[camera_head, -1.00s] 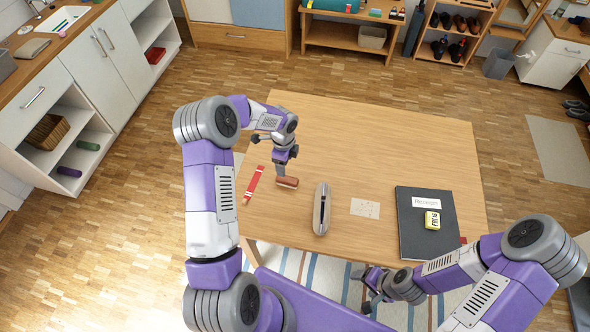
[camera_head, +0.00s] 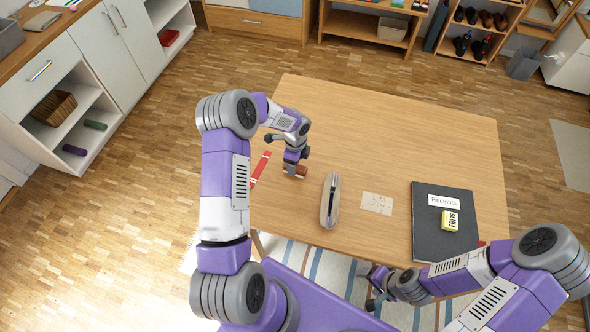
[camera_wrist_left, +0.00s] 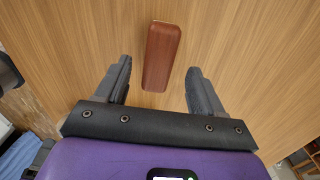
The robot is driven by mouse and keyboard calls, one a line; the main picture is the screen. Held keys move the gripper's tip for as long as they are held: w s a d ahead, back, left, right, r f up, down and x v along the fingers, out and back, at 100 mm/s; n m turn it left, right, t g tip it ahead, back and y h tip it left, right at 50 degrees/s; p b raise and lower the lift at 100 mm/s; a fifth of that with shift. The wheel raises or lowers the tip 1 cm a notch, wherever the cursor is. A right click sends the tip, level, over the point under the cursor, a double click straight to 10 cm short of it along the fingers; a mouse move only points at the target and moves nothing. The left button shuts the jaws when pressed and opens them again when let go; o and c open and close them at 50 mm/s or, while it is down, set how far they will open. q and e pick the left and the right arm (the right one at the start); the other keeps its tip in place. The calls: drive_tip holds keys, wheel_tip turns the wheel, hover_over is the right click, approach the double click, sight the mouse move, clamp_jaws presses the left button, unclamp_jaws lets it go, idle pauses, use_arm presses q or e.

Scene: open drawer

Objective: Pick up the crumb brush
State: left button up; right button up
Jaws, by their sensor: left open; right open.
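The crumb brush, a small reddish-brown wooden block (camera_head: 297,173), lies on the table (camera_head: 400,121) near its left side. In the head view it is partly hidden by my left gripper (camera_head: 290,163). In the left wrist view the brush (camera_wrist_left: 163,52) lies lengthwise, with its near end between the open fingers of my left gripper (camera_wrist_left: 160,72). Both fingers look apart from it. Bristles are not visible. My right gripper (camera_head: 374,288) is open and empty, low at the table's front edge, far from the brush.
A red stick-like item (camera_head: 261,168) lies left of the brush. The table's back half is clear.

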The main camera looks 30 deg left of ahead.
use_arm(q)
wheel_tip(320, 180, down, 3)
drive_tip(key=shift+s+a+f, duration=0.1)
drive_tip(key=shift+f, duration=0.1)
drive_tip(key=shift+r, duration=0.1)
drive_tip(key=c, duration=1.1)
drive_tip(key=shift+o, duration=0.2)
wheel_tip(320, 180, up, 10)
drive_tip(key=shift+p, duration=0.45)
